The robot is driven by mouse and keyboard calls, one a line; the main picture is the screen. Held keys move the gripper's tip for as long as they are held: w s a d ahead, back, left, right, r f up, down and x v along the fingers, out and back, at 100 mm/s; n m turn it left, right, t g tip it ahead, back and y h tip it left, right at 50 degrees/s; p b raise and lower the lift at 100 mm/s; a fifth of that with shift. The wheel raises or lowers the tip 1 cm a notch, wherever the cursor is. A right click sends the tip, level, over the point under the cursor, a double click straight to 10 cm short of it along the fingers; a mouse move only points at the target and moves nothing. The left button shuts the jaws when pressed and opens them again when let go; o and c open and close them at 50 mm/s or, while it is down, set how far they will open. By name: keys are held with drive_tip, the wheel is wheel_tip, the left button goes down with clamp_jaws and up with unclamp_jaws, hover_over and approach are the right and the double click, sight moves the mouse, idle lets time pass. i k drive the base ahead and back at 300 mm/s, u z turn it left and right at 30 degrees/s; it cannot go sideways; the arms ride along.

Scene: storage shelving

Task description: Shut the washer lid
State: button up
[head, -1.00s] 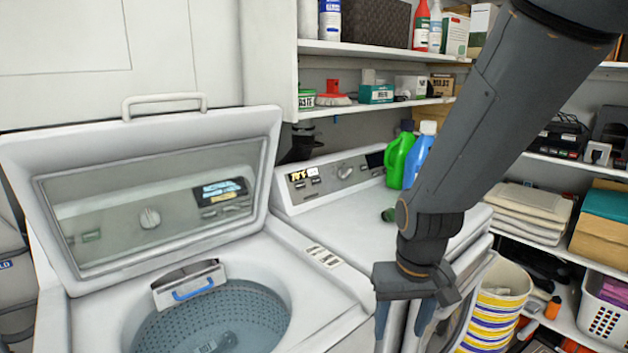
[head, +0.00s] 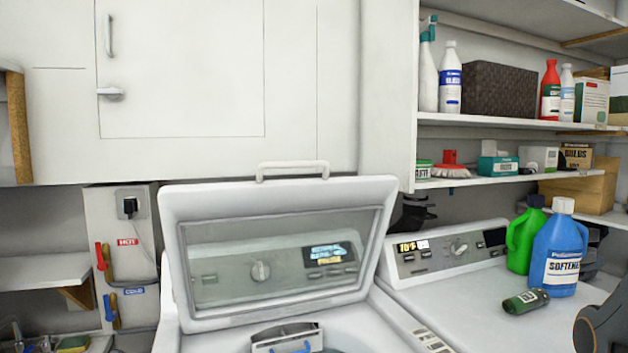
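The washer lid (head: 184,250) stands raised and tilted back, with a glass window and a handle (head: 292,168) on its top edge. The washer's open tub shows below it, cut off by the bottom of the head view. A dispenser drawer with a blue handle (head: 288,338) sits at the tub's back rim. A dark part of my arm shows at the lower right edge. My gripper is out of view.
The neighbouring machine (head: 440,296) at right carries a green jug (head: 522,243), a blue softener bottle (head: 560,252) and a small green bottle lying down (head: 526,300). Loaded shelves (head: 520,125) hang above it. White cabinets (head: 190,75) stand behind the lid. Hoses and valves (head: 108,285) are at left.

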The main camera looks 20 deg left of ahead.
sight(181, 207)
drive_tip(key=u, duration=0.8)
drive_tip(key=k, duration=0.4)
drive_tip(key=u, duration=0.55)
drive_tip(key=i, duration=0.45)
